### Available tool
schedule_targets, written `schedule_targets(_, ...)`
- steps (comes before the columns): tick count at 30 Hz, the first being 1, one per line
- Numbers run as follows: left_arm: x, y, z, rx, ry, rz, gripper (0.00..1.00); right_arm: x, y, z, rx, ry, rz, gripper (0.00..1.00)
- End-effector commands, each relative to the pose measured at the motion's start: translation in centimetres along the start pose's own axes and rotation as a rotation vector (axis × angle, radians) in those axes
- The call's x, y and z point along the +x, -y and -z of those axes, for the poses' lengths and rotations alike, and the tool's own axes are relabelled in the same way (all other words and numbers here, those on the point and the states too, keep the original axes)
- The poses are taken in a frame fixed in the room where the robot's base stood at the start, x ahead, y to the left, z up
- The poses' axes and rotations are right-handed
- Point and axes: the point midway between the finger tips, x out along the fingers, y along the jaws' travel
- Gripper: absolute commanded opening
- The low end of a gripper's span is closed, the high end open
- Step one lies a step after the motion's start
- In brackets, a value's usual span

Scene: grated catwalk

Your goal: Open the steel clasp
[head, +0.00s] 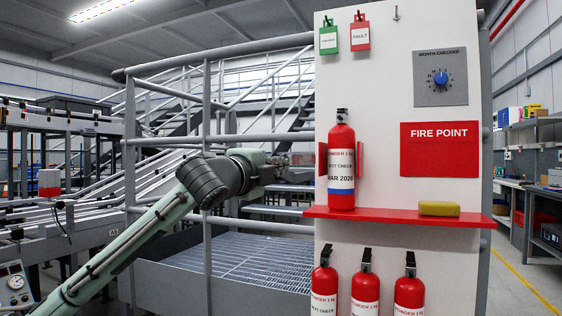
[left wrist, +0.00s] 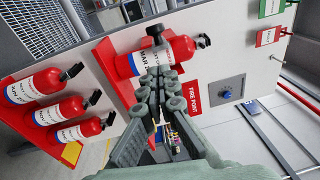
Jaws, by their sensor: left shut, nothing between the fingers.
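A red fire extinguisher (head: 341,165) stands upright on the red shelf of the white panel, between red bracket sides (head: 322,160). It also shows in the left wrist view (left wrist: 178,54), lying sideways in that picture. I cannot make out the steel clasp clearly; it may be hidden on the bracket's left side or behind my fingers. My left gripper (head: 278,160) is shut and empty, left of the extinguisher at about its mid-height. In the left wrist view its closed fingers (left wrist: 155,75) point at the extinguisher and overlap it; contact cannot be told. My right gripper is out of view.
The red shelf (head: 395,217) sticks out under the extinguisher and carries a yellow block (head: 439,208). Several more extinguishers (head: 365,293) stand below. A blue knob (head: 441,78) and a FIRE POINT sign (head: 440,150) are at right. Grey railing (head: 206,180) stands behind my arm.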

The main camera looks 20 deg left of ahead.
Motion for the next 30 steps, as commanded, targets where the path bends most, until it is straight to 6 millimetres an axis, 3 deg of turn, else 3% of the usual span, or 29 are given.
schedule_targets(4,3.2,0.1,0.0,-0.002,0.000,-0.001,0.00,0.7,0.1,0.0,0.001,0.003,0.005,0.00)
schedule_targets(12,5.6,0.1,-2.4,0.000,0.001,0.000,0.00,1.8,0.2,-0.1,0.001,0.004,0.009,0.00)
schedule_targets(26,6.0,0.0,-2.9,0.000,0.000,0.001,0.00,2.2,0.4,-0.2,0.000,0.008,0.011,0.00)
schedule_targets(29,5.6,0.1,-4.1,0.001,0.014,-0.001,0.00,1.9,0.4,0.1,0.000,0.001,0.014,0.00)
schedule_targets(30,5.3,0.0,-4.9,0.001,0.024,-0.003,0.00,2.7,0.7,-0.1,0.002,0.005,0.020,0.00)
